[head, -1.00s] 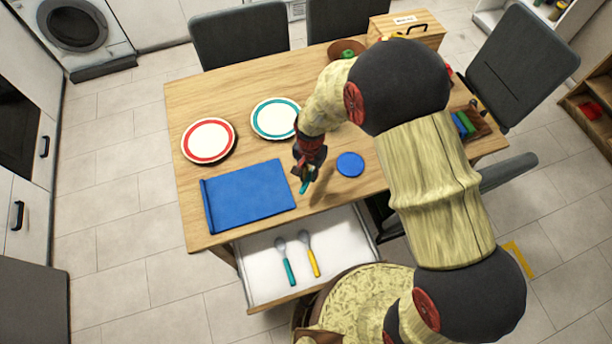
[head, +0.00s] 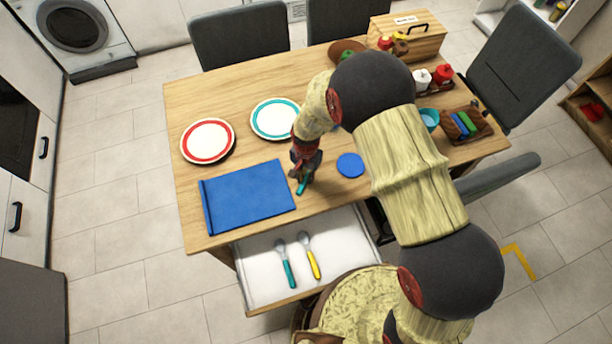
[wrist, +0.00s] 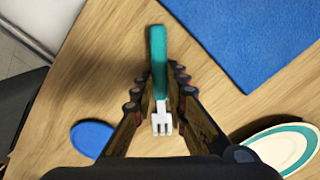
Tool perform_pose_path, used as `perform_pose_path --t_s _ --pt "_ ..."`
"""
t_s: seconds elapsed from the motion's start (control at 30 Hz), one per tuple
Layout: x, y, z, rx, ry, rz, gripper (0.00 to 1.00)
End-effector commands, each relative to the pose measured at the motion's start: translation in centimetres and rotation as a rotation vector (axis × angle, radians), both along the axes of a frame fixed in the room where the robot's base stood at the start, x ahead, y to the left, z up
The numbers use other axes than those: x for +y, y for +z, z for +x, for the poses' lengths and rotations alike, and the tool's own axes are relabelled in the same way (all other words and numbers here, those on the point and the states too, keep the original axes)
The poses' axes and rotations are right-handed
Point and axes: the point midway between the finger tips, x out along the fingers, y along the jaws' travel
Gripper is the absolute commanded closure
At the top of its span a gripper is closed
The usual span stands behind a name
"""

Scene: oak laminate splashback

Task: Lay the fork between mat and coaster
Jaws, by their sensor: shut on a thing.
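The blue mat (head: 249,194) lies flat at the table's front left, its left edge rolled. The round blue coaster (head: 350,165) lies to its right. My gripper (head: 303,179) is between them, low over the table. In the wrist view, my gripper (wrist: 160,92) is shut on the fork (wrist: 158,55), which has a teal handle and pale tines. The teal handle also shows below my gripper in the head view (head: 302,188). The mat (wrist: 255,35) and coaster (wrist: 91,137) lie on either side of the fork in the wrist view. I cannot tell whether the fork touches the table.
A red-rimmed plate (head: 208,141) and a teal-rimmed plate (head: 275,118) stand behind the mat. The open drawer (head: 262,285) holds a teal-handled spoon (head: 286,265) and a yellow-handled spoon (head: 310,257). A caddy (head: 465,125) and a wooden box (head: 408,38) are at the right and back.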

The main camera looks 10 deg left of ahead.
Motion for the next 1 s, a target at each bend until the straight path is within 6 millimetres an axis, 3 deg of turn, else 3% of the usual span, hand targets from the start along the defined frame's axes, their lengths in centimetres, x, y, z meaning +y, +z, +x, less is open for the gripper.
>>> perform_pose_path --t_s 0.33,0.67,0.83,1.0 --pt "0.0 -0.1 0.0 0.0 0.0 -0.001 0.68" --pt "0.0 0.1 0.0 0.0 0.0 -0.001 0.67" --pt "0.0 1.9 0.1 -0.001 0.0 0.001 0.67" --pt "0.0 5.4 0.1 -0.004 0.0 0.002 0.67"
